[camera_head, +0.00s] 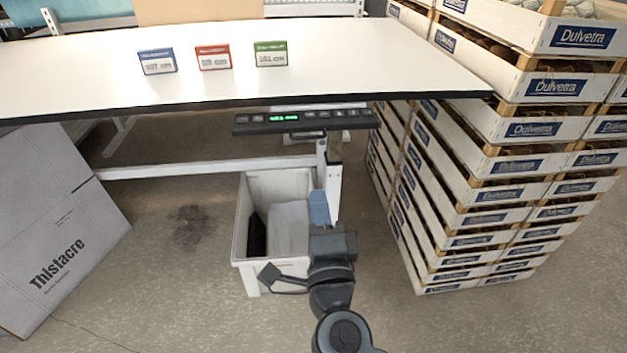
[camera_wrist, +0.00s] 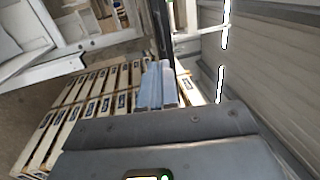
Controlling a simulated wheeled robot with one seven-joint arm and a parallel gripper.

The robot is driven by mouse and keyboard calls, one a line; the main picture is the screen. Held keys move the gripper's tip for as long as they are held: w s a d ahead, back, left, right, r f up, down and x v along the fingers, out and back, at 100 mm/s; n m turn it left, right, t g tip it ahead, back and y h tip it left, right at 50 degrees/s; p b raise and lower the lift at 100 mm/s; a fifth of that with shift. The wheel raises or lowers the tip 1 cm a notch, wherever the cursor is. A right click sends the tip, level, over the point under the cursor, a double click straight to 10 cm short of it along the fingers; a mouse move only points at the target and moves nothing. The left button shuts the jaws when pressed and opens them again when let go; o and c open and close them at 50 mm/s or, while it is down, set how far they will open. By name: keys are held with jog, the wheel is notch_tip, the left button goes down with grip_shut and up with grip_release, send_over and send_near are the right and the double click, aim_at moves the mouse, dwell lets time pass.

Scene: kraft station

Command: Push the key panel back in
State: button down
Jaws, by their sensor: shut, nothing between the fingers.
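The key panel (camera_head: 306,120) is a slim dark bar with a lit green display and a row of small keys. It shows just in front of and below the front edge of the white table (camera_head: 370,60), with a light rail visible behind it. My gripper (camera_head: 319,206) is shut and empty, its blue-grey fingers below the panel in the head view, in front of the table leg, with no visible contact. In the wrist view the shut fingers (camera_wrist: 158,84) show at the middle; a dark bar lies beyond them, but I cannot tell if it is the panel.
A white bin (camera_head: 243,235) stands under the table, left of my arm. Stacked Dulvetra crates (camera_head: 480,190) rise close on the right. Blue (camera_head: 157,62), red (camera_head: 213,57) and green (camera_head: 270,54) boxes stand on the table. A grey carton (camera_head: 60,230) leans at left.

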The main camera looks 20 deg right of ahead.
send_near(308, 131)
jog(key=w+r, duration=0.1)
jog(key=w, duration=0.2)
jog(key=shift+w+d+r+p, duration=0.15)
jog(key=shift+w+d+p, duration=0.1)
jog(key=shift+d+p, duration=0.15)
jog(key=x, duration=0.2)
jog(key=f+x, duration=0.1)
jog(key=x, duration=0.2)
jog(key=b+x, duration=0.1)
jog(key=x, duration=0.2)
jog(key=shift+w+d+f, duration=0.25)
jog(key=shift+w, duration=0.05)
jog(key=shift+w+r, duration=0.1)
jog(key=shift+w, duration=0.1)
jog(key=shift+w+d+r, duration=0.1)
jog(key=shift+r, duration=0.15)
